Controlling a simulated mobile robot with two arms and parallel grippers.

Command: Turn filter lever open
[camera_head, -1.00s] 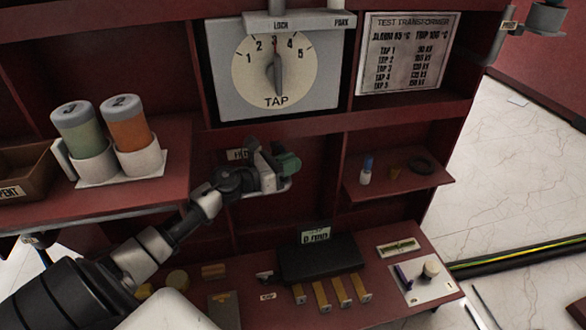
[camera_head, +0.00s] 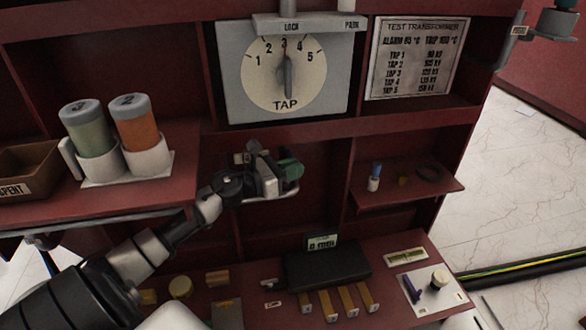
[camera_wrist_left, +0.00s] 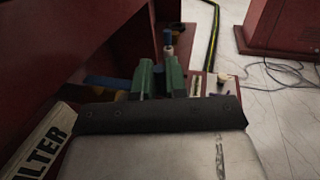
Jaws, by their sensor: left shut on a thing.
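My left gripper (camera_head: 289,172) has green fingertips and sits in the open bay below the tap dial. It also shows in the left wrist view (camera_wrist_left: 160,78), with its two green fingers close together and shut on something. A dark blue bar (camera_wrist_left: 105,82) extends left from beside the fingers; it looks like the filter lever, but the grasp itself is hidden. A white label reading FILTER (camera_wrist_left: 40,145) stands at the lower left of the wrist view. In the head view my gripper and wrist hide most of the lever. My right gripper is not in view.
Above is the tap dial (camera_head: 285,75) with its pointer near 3. A small side shelf (camera_head: 405,192) holds a blue-capped bottle (camera_head: 374,177) and a dark ring. Two canisters stand in a white holder (camera_head: 125,168) at left. A black box (camera_head: 325,265) lies on the lower bench.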

